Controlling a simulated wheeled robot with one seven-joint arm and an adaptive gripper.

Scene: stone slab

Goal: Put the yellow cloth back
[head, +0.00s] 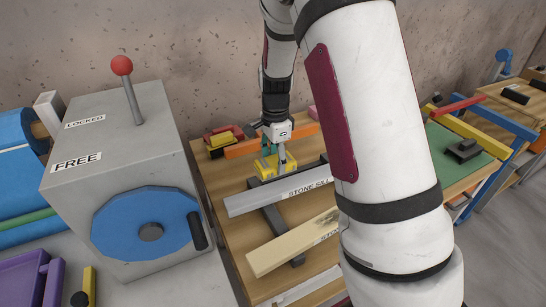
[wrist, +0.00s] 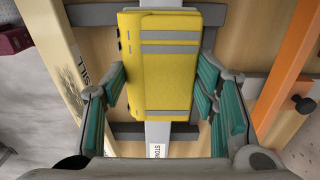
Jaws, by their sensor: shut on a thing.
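The yellow cloth (wrist: 160,60) is a folded yellow piece with grey stripes, seen between the teal finger pads of my gripper (wrist: 161,82) in the wrist view. My gripper is shut on it.
A cream slab (head: 280,251) lies nearer on the wooden bench (head: 219,185). An orange bar (head: 243,149) and red and yellow items (head: 222,138) lie behind. A grey box with a blue wheel (head: 143,224) and red-knobbed lever (head: 121,66) stands left. My arm hides the bench's right part.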

